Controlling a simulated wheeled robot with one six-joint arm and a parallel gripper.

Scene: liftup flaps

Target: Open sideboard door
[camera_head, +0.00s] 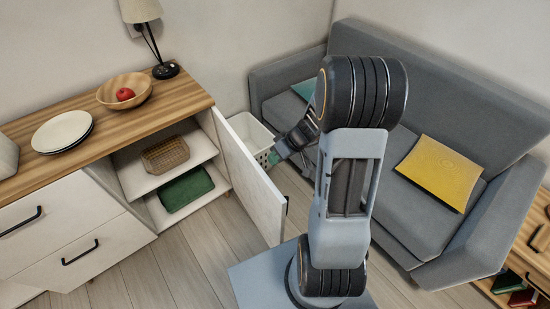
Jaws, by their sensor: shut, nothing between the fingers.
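The sideboard (150,118) is white with a wooden top and stands at the left. Its white door (250,180) stands wide open, swung out toward the floor on the right. A dark handle (287,204) shows at the door's free edge. The opening shows two white shelves, with a woven basket (165,155) above and a green folded item or box (186,189) below. My gripper (270,158) is to the right of the door, beyond its top edge. It looks shut and empty; its tips are small and partly hidden, so I cannot tell whether they touch the door.
A white bin (250,130) stands behind the door by the wall. A grey sofa (430,100) with a yellow cushion (440,171) fills the right. A bowl (124,91), plates (62,131) and a lamp (164,70) stand on the sideboard. Wooden floor (190,260) lies clear in front.

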